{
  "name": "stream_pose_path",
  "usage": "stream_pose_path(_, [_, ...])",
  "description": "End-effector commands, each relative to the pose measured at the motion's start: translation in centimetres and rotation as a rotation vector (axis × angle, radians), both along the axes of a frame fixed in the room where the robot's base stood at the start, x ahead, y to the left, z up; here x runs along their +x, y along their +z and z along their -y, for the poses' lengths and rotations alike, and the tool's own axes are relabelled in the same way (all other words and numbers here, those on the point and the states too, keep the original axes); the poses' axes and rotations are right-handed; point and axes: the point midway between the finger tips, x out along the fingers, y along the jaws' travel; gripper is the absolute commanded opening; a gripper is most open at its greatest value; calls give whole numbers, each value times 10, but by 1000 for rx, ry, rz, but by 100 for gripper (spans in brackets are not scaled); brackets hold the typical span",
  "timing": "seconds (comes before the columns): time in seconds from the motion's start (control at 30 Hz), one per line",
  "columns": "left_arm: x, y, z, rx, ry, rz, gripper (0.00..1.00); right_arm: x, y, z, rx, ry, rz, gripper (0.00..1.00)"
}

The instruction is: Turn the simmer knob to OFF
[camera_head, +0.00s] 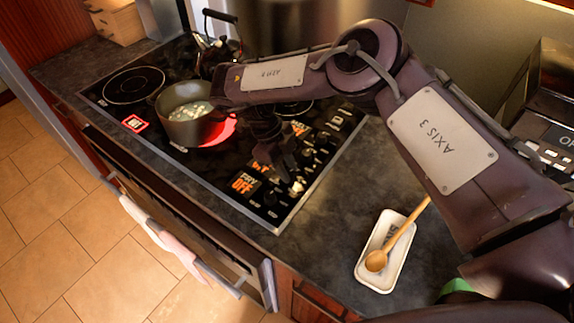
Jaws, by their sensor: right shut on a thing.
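The black glass cooktop (205,168) has a column of knobs along its right side, with lit orange labels beside it. The label nearest the front reads OFF (243,184). The other orange labels are partly hidden or too small to read surely. My right gripper (293,180) points down over the front part of the knob column and is shut on a knob (298,187), which it partly covers. I cannot tell from the labels which knob is the simmer one. My left gripper is not in view.
A pot (187,118) with pale contents stands on a glowing red burner. A dark kettle (217,52) stands behind it. A white spoon rest (371,270) with a wooden spoon (385,252) lies on the counter at right. My right arm spans the picture above the cooktop.

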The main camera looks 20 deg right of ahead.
Motion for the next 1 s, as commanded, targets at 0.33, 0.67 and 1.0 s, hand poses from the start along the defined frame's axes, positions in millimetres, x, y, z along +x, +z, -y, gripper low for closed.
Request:
stream_pose_path(0.33, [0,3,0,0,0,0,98,0,0,0,-1,114,1,4])
stream_pose_path(0.67, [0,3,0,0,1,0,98,-1,-1,0,-1,129,-1,4])
stream_pose_path(1.0, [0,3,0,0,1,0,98,-1,-1,0,0,127,-1,48])
